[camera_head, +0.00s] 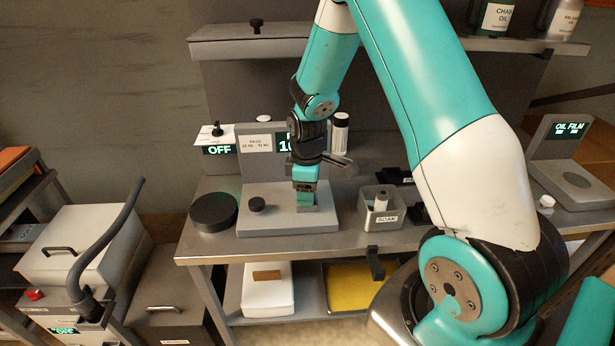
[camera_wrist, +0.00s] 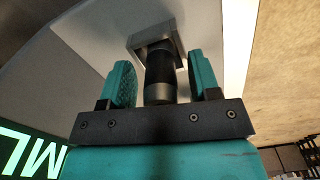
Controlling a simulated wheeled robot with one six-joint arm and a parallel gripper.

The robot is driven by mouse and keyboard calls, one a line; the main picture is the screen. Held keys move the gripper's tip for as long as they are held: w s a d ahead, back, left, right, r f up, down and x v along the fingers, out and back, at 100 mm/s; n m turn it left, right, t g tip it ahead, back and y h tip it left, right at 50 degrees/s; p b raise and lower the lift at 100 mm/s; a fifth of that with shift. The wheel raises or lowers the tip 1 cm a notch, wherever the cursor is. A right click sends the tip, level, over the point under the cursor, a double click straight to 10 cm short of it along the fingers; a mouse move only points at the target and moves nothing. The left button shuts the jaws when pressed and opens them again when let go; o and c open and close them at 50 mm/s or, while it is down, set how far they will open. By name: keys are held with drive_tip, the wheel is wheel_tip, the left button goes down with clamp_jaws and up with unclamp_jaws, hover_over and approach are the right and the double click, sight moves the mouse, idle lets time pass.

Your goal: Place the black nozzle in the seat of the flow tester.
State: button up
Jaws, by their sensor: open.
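The flow tester (camera_head: 272,223) is a grey base on the bench with an upright back panel and a lit green display. Its small square metal seat (camera_head: 307,209) is on the right part of the base and also shows in the wrist view (camera_wrist: 143,40). The black nozzle (camera_wrist: 160,68), a dark cylinder with a greyer band at the near end, has its far end at the seat and looks seated in it. My gripper (camera_head: 304,186) is directly above the seat. Its teal fingers are open on both sides of the nozzle, with gaps visible. The head view hides the nozzle behind my gripper.
A black knob (camera_head: 257,204) sits on the tester base. A dark round disc (camera_head: 213,210) lies left of the tester. A grey SOAK bin (camera_head: 371,220) with a pale-topped cylinder stands to the right. A white bottle (camera_head: 339,133) stands behind my gripper. A shelf (camera_head: 240,46) overhangs the bench.

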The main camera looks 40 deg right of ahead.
wheel_tip(320, 180, up, 11)
drive_tip(key=shift+f+b, duration=0.1)
drive_tip(key=shift+b, duration=0.6)
drive_tip(key=shift+a+r, duration=0.1)
drive_tip(key=shift+r, duration=0.3)
drive_tip(key=s+a+r+m+y, duration=0.1)
drive_tip(key=s+a+r, duration=0.3)
drive_tip(key=s+a, duration=0.7)
drive_tip(key=s+a+r+m+y, duration=0.1)
drive_tip(key=s+a+r+y, duration=0.2)
drive_tip(key=s+a, duration=0.8)
wheel_tip(320, 180, up, 2)
drive_tip(key=shift+r, duration=0.1)
drive_tip(key=shift+s, duration=0.1)
